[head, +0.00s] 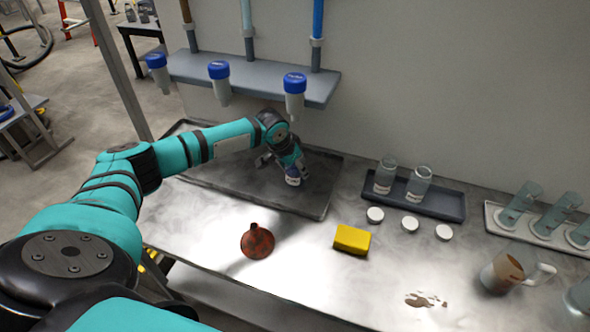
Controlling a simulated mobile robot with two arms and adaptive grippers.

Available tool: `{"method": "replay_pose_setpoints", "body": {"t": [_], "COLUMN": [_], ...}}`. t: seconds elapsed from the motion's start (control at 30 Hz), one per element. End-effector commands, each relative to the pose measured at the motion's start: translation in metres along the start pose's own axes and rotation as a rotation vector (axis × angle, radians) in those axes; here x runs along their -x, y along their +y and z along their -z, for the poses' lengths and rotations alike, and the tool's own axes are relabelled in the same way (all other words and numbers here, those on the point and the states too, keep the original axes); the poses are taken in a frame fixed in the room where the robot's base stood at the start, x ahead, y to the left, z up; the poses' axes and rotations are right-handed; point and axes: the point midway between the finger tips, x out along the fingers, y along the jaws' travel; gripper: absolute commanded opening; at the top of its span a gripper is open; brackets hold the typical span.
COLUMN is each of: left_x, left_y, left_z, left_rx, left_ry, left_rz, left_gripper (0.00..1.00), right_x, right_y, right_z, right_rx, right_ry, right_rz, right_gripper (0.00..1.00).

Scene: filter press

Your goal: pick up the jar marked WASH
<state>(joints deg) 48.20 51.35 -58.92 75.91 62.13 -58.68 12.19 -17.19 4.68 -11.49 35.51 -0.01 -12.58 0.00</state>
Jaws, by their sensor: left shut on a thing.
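My left gripper (287,163) reaches down over the dark tray (215,185) at the back left of the bench. It is shut on a small jar-like thing (292,177) with a bluish part and a white patch. The fingers hide part of it, and any marking on it is too small to read. Two clear glass jars with white labels, a left one (385,176) and a right one (418,187), stand upright in a grey tray (450,208). Their labels cannot be read. My right gripper is not in view.
A shelf (325,90) with blue-capped nozzles (294,95) overhangs the dark tray. Three white lids (410,223), a yellow sponge (351,240) and a rusty-red flask-shaped thing (257,241) lie in front. A beaker (500,271) and brown spill (425,300) are at right.

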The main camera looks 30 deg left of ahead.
Motion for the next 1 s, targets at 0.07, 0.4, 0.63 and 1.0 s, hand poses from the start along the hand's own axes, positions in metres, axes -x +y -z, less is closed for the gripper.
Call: {"method": "replay_pose_setpoints", "body": {"t": [0.07, 0.4, 0.63, 1.0], "left_x": [0.004, 0.029, 0.042, 0.065], "left_y": [0.000, 0.002, 0.011, 0.029], "left_z": [0.002, 0.003, -0.022, -0.065], "left_rx": [0.000, -0.001, -0.002, -0.002], "left_ry": [0.002, 0.000, 0.000, 0.000], "left_rz": [0.000, 0.001, 0.002, 0.002], "left_gripper": [0.14, 0.14, 0.14, 0.14], "right_x": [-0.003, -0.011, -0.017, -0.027], "right_y": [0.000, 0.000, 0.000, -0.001], "right_z": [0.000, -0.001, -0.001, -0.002], "right_rx": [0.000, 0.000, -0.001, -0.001], "right_ry": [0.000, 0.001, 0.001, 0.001], "right_rz": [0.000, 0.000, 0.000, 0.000], "right_gripper": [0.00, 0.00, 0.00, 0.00]}}
